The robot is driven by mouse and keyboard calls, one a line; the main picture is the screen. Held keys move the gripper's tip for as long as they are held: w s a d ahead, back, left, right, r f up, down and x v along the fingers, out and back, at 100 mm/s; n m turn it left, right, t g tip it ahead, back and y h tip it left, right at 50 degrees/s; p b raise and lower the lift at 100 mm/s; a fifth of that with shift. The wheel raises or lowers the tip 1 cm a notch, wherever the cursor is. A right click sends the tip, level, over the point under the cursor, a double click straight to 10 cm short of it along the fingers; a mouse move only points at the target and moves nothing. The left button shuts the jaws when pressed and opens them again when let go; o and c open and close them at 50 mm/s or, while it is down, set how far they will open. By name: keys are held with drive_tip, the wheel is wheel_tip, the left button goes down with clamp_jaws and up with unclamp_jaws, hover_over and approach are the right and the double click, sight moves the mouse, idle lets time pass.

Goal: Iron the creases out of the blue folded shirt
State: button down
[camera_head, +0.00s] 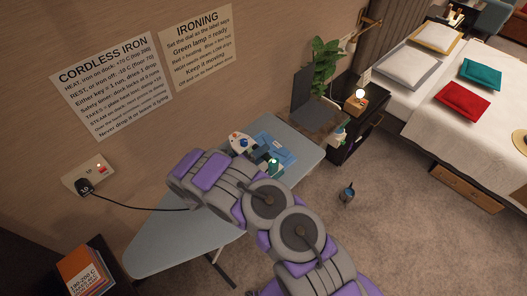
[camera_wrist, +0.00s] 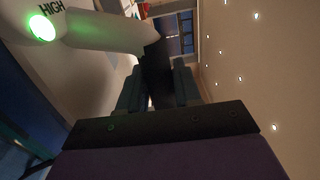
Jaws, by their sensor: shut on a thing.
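The blue folded shirt (camera_head: 278,146) lies on the light blue ironing board (camera_head: 172,238), near its far right end. My gripper (camera_wrist: 157,88) is shut on the dark handle (camera_wrist: 155,62) of the iron. The iron's pale body (camera_wrist: 105,32) fills the upper left of the wrist view, with a lit green lamp and the word HIGH. In the head view a green glow (camera_head: 274,161) shows at the near edge of the shirt, beside my arm. My arm hides the fingers there and part of the board. I cannot tell whether the iron touches the shirt, nor see any creases.
A white device with coloured dots (camera_head: 240,142) stands left of the shirt. A cord runs from the wall socket (camera_head: 88,177) toward the board. A dark nightstand (camera_head: 355,125) and a bed (camera_head: 470,100) stand right. A small bottle-like object (camera_head: 347,194) is on the open carpet.

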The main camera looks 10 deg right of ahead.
drive_tip(key=shift+s+a, duration=0.25)
drive_tip(key=shift+a, duration=0.1)
drive_tip(key=shift+p+v, duration=0.35)
drive_tip(key=shift+v, duration=0.75)
drive_tip(key=shift+a, duration=0.1)
drive_tip(key=shift+p+v, duration=0.35)
drive_tip(key=shift+v, duration=0.75)
drive_tip(key=shift+s+a+r, duration=0.1)
drive_tip(key=shift+s+a, duration=0.15)
drive_tip(key=shift+v, duration=0.95)
drive_tip(key=shift+s, duration=0.1)
